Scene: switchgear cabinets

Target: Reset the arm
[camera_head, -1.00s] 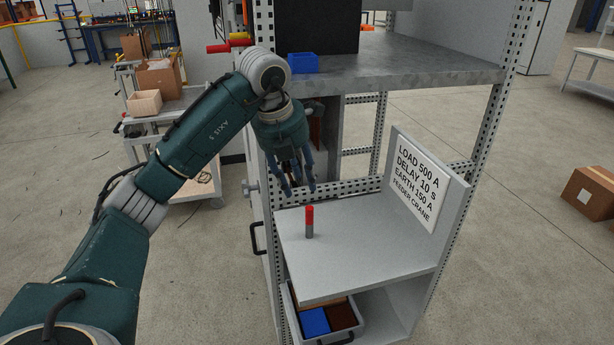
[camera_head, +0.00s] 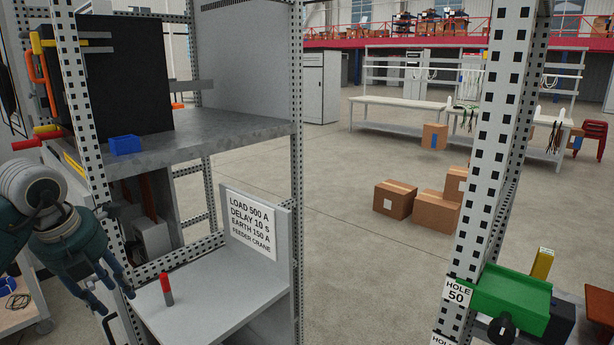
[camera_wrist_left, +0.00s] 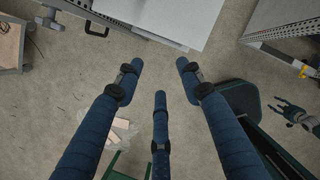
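My left gripper (camera_head: 104,298) is at the lower left of the head view, beside the upright of the rack and left of the grey shelf (camera_head: 215,300). In the left wrist view its three blue fingers (camera_wrist_left: 160,72) are spread, with nothing between them and the floor below. A small red-topped grey cylinder (camera_head: 167,290) stands upright on the shelf, apart from the gripper. Another gripper, apparently my right one (camera_wrist_left: 292,113), shows small at the right of the left wrist view with its fingers apart. It is not in the head view.
A perforated rack upright (camera_head: 90,150) stands close to my left arm. A blue bin (camera_head: 125,145) sits on the upper shelf. A sign (camera_head: 250,224) is on the shelf's side panel. Another upright with a green device (camera_head: 510,298) stands at right.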

